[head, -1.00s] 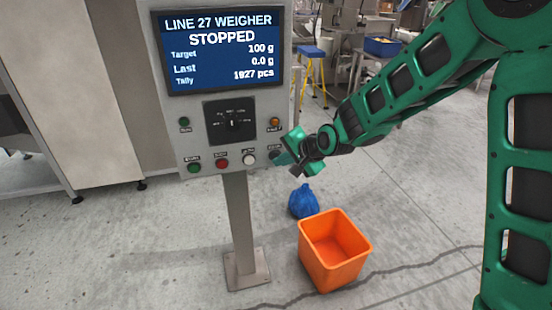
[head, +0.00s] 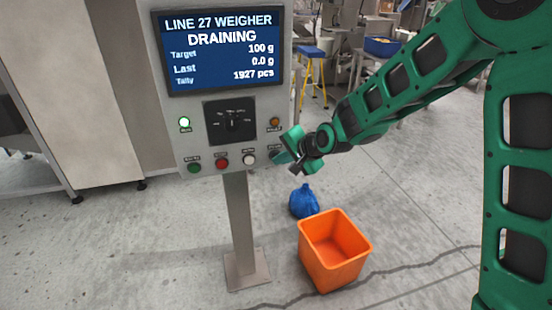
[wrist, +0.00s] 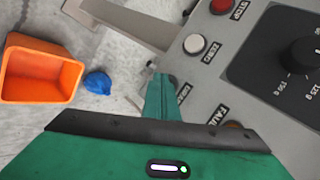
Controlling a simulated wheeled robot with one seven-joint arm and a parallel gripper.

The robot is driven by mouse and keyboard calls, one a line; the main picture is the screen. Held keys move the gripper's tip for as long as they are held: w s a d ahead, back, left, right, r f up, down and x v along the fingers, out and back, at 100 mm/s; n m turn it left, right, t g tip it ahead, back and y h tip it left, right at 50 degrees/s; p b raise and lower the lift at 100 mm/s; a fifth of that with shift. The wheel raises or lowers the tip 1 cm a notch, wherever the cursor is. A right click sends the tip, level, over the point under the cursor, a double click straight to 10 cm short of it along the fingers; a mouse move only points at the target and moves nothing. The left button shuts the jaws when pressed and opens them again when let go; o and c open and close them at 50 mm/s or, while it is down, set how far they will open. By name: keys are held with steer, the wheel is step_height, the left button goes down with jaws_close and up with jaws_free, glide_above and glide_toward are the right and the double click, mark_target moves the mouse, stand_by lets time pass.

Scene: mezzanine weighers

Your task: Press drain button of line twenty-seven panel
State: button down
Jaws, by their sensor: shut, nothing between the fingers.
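The line 27 weigher panel (head: 190,140) stands on a grey post. Its screen (head: 220,48) reads DRAINING, with 1927 pcs tally. A green lamp (head: 184,123) at its left is lit. Along the bottom edge are a green button (head: 194,168), a red button (head: 222,163) and a white button (head: 249,159). My gripper (head: 279,157) is shut and empty at the panel's lower right corner, over the button position right of the white one. In the wrist view its closed fingertips (wrist: 163,80) largely hide that button; contact cannot be told.
A dial (head: 231,121) and an unlit amber lamp (head: 275,122) sit above the buttons. An orange bin (head: 309,262) and a blue bag (head: 303,202) are on the floor right of the post. A yellow-legged stool (head: 311,66) stands behind. Open floor lies around.

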steer(key=shift+s+d, duration=0.25)
steer(key=shift+s, duration=0.55)
steer(key=shift+s+d, duration=0.25)
steer(key=shift+s, duration=0.55)
steer(key=shift+s+d, duration=0.2)
steer(key=shift+s, duration=0.6)
steer(key=shift+s+d, duration=0.25)
steer(key=shift+s, duration=0.55)
steer(key=shift+d, duration=0.1)
